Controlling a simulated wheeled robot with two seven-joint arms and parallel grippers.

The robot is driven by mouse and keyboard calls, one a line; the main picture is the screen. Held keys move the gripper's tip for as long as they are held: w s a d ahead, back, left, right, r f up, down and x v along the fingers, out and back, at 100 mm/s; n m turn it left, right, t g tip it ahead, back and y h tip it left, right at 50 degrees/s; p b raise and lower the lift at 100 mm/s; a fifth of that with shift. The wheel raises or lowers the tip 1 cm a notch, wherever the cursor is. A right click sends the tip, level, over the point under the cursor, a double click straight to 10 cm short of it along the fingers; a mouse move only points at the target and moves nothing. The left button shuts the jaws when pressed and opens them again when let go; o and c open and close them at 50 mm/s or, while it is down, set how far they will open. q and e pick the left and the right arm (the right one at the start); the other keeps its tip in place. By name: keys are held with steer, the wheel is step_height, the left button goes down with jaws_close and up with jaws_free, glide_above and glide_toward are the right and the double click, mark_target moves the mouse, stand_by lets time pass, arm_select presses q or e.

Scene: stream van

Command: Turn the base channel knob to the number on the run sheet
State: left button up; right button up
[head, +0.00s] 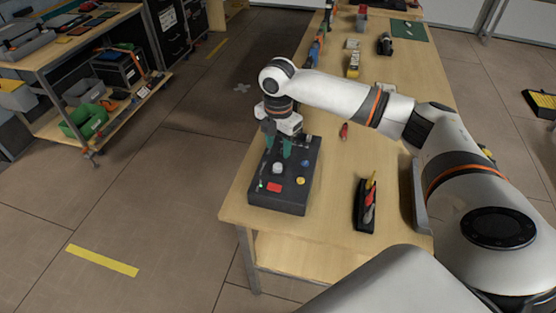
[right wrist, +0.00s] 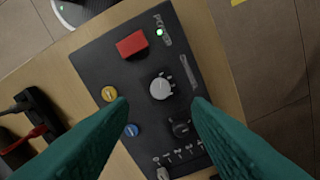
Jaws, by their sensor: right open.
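The black control box (head: 303,187) lies on the near end of the wooden table; it also fills the right wrist view (right wrist: 90,50). It carries a pale grey knob (right wrist: 161,89) with printed marks beside it and a dark knob (right wrist: 180,128) near a row of printed characters. I cannot read which is the base channel knob. My right gripper (head: 279,152) points down over the box, open, its teal fingers apart. In the wrist view the pale knob lies between and beyond the fingertips (right wrist: 160,104); I see no contact. No run sheet can be made out. My left gripper is not in view.
The box also has a red button (right wrist: 132,44), a yellow button (right wrist: 109,93), a blue button (right wrist: 131,130) and a green light (right wrist: 160,32). A black pen tray (head: 360,218) lies to the right. Farther table holds small items and a green mat (head: 409,31).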

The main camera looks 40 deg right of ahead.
mark_target(278, 165)
step_height(278, 165, down, 7)
steer(key=shift+r+p, duration=0.1)
steer(key=shift+p, duration=0.2)
jaws_close()
steer(key=shift+r+m+p, duration=0.1)
steer(key=shift+m+p, duration=0.3)
steer(key=shift+p, duration=0.25)
steer(key=m+p, duration=0.8)
steer(key=p, duration=0.1)
steer(key=shift+a+r+p, duration=0.1)
steer(key=shift+p, duration=0.25)
steer(key=m+p, duration=0.2)
steer(key=m, duration=0.1)
steer(key=shift+m+p, duration=0.4)
steer(key=shift+f+m+p, duration=0.2)
steer(key=shift+m+p, duration=0.9)
steer(key=shift+m, duration=0.5)
